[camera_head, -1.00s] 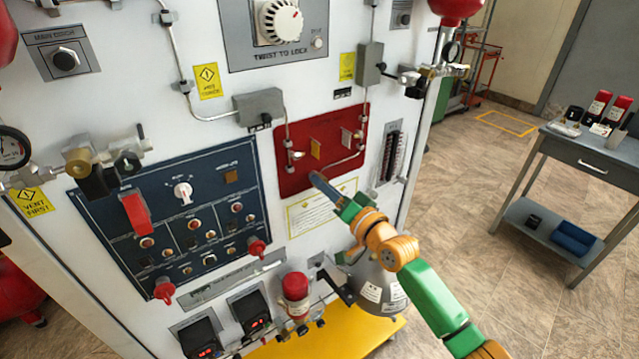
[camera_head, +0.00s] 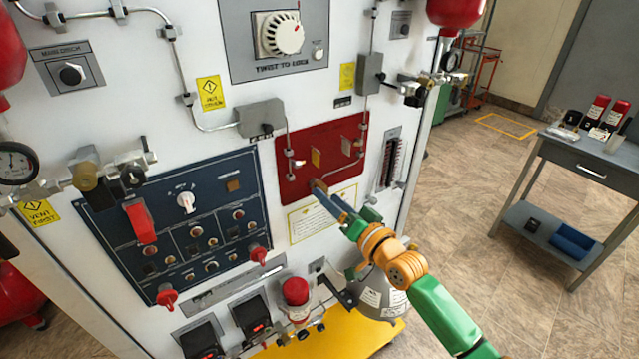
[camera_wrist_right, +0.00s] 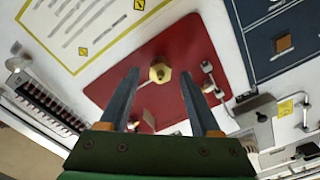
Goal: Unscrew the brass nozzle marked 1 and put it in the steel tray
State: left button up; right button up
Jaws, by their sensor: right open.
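A brass nozzle (camera_wrist_right: 160,72) with a hexagonal base sticks out of the red panel (camera_wrist_right: 199,55) in the right wrist view. It also shows small in the head view (camera_head: 319,185), near the panel's lower edge. I cannot read a number on it. My right gripper (camera_wrist_right: 161,73) is open and empty, its two fingers on either side of the nozzle in that view. Contact cannot be told. In the head view the right gripper (camera_head: 326,199) reaches up to the panel from the lower right. My left gripper is not in view. I cannot make out a steel tray for certain.
A blue control panel (camera_head: 180,225) is left of the red panel. Thin pipes run beside it. Floor between is clear.

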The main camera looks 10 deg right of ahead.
pick_arm(q)
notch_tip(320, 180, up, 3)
jog(key=shift+p, duration=1.15)
pick_arm(e)
jog(key=m, duration=0.4)
jog(key=s+m, duration=0.1)
jog(key=m, duration=0.8)
jog(key=shift+s+d+r+m, duration=0.1)
jog(key=shift+s+d+m, duration=0.2)
